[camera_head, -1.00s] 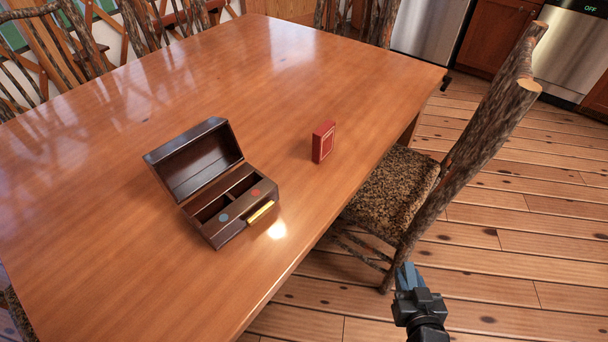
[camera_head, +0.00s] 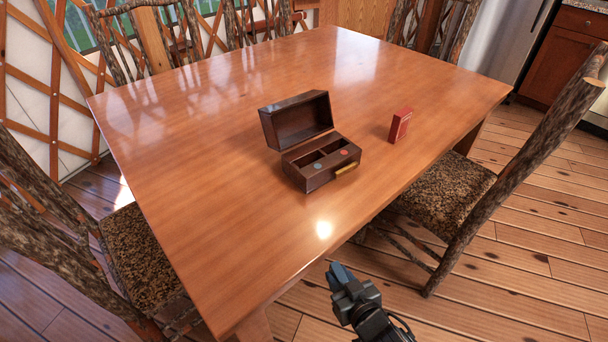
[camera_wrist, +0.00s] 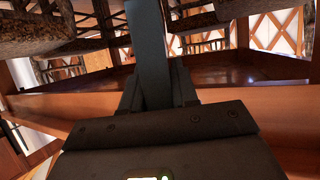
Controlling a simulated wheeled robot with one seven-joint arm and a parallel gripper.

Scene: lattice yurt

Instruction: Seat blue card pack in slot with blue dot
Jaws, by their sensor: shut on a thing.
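The blue card pack (camera_head: 339,273) is held in my gripper (camera_head: 345,285), off the table's near edge and above the floor. In the wrist view a blue-grey slab, the pack (camera_wrist: 147,45), stands up between the fingers (camera_wrist: 150,90). A dark brown box (camera_head: 312,180) stands on the table with its lid (camera_head: 297,121) open. It has two slots side by side, and both look empty. A blue dot (camera_head: 317,166) marks the left slot and a red dot (camera_head: 343,152) the right one. My gripper is well short of the box.
A red card pack (camera_head: 400,125) stands upright on the table (camera_head: 220,190), right of the box. A yellow strip (camera_head: 346,168) is on the box front. A chair (camera_head: 520,160) stands at the right side and another (camera_head: 140,250) at the left. The tabletop around the box is otherwise clear.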

